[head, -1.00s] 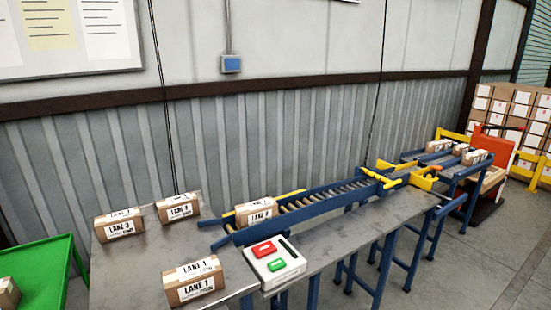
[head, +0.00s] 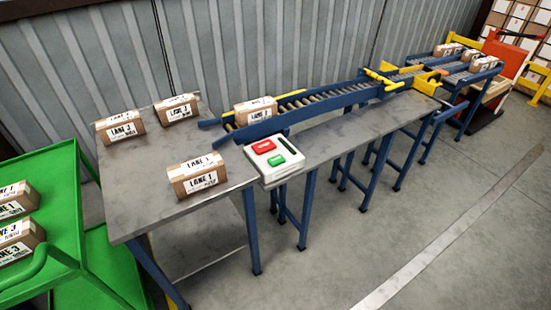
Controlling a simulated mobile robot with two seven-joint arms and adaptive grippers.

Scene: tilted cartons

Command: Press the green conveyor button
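The green button (head: 284,158) sits on a white control box (head: 262,173) at the front edge of the grey metal table, beside a red button (head: 263,146). The box is at the near end of the roller conveyor (head: 320,104). A carton (head: 256,111) rests on the conveyor's near end. Neither of my grippers shows in the head view.
A LANE 1 carton (head: 197,178) stands left of the control box. Two LANE 3 cartons stand farther back on the table (head: 150,195). A green cart (head: 62,180) with cartons is at the left. Floor (head: 370,240) in front of the conveyor is clear.

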